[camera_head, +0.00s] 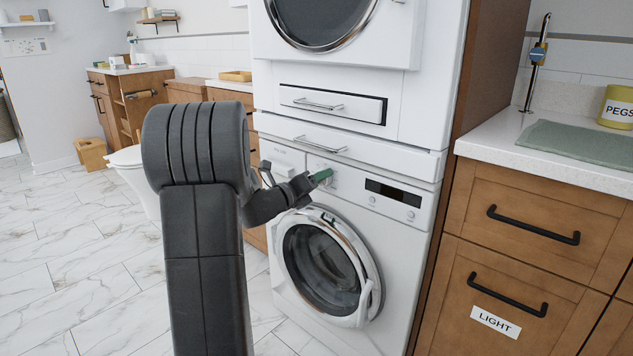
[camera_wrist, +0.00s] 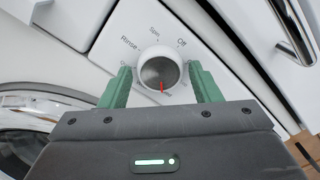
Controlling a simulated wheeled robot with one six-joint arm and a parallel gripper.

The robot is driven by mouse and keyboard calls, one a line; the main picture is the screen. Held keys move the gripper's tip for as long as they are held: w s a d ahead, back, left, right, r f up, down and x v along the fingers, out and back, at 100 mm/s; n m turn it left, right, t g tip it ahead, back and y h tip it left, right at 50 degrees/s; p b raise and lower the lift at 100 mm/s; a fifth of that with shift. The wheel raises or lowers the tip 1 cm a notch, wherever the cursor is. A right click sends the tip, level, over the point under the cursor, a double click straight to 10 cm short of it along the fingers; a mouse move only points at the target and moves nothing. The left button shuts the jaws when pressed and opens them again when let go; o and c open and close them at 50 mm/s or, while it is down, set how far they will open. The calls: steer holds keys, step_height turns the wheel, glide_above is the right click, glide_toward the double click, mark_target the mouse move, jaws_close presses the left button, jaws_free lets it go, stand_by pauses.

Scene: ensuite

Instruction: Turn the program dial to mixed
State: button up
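The program dial (camera_wrist: 151,68) is a round white-rimmed knob with a grey face on the washing machine's white panel. Its red pointer points down in the wrist view, toward my gripper. The labels Rinse, Spin and Off are readable around its upper side; labels lower down are partly hidden or too small to read. My gripper (camera_wrist: 160,72) has its green fingers open, one on each side of the dial, with a small gap visible on both sides. In the head view my gripper (camera_head: 320,177) is at the panel's left part and largely hides the dial.
The washing machine's round door (camera_head: 325,268) lies below the panel, and a display (camera_head: 393,192) is to the right. A drawer with a bar handle (camera_head: 320,145) is just above. Wooden cabinets (camera_head: 530,225) stand at right. Marble floor (camera_head: 90,265) is clear at left.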

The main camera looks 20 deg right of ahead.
steer(key=shift+o, duration=0.7)
steer(key=p+v, duration=0.3)
steer(key=v, duration=1)
steer(key=shift+s+a, duration=0.2)
steer(key=shift+a, duration=0.15)
steer(key=shift+f, duration=0.1)
steer(key=b+x, duration=0.3)
steer(key=x, duration=1)
steer(key=shift+w+d, duration=0.2)
steer(key=shift+d, duration=0.15)
